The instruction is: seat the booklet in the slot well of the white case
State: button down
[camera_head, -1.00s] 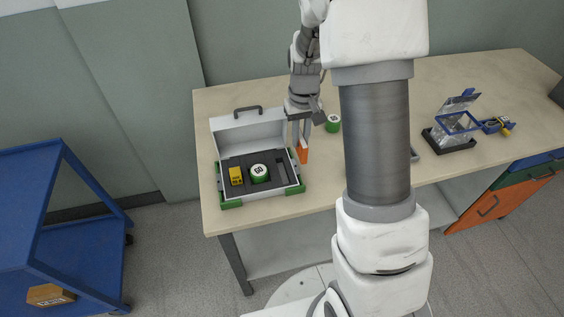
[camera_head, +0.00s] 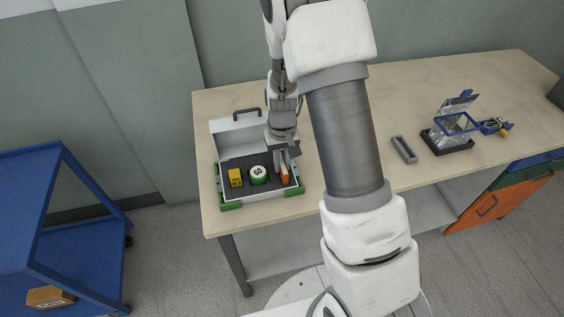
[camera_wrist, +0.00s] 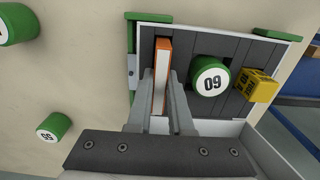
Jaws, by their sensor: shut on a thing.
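The white case (camera_head: 236,144) stands open on the bench with its lid raised at the back and a dark grey insert (camera_wrist: 222,47) inside. My gripper (camera_head: 282,167) is over the right part of the insert, shut on the orange booklet (camera_head: 286,179). In the wrist view the booklet (camera_wrist: 162,72) stands on edge between the two fingers, its pale edge towards the camera. It covers the place of the slot well. I cannot tell how deep its lower edge is. A green numbered canister (camera_head: 258,175) and a yellow block (camera_head: 235,177) sit in the insert to its left.
Two loose green canisters (camera_wrist: 54,126) (camera_wrist: 16,24) lie outside the case in the wrist view. A grey slotted holder (camera_head: 404,149) and a clear box with a blue frame (camera_head: 452,129) stand further right. A blue cart (camera_head: 50,190) is at the left.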

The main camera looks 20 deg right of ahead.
aim_at(282, 163)
jog(key=shift+f, duration=0.25)
jog(key=c, duration=0.8)
grip_release()
jog(key=shift+r, duration=0.1)
jog(key=shift+r, duration=0.1)
jog(key=s+r+t, duration=0.1)
jog(key=s+r, duration=0.3)
jog(key=r, duration=0.8)
jog(key=s+r+t, duration=0.2)
jog(key=s+r, duration=0.2)
jog(key=r, duration=0.8)
jog(key=s+r+t, duration=0.1)
jog(key=s+r, duration=0.1)
jog(key=s, duration=0.2)
jog(key=s+r, duration=0.2)
jog(key=s, duration=0.2)
jog(key=s+r+t, duration=0.1)
jog(key=s+r, duration=0.1)
jog(key=s, duration=0.2)
jog(key=shift+s+t+p, duration=0.2)
jog(key=shift+t+p, duration=0.1)
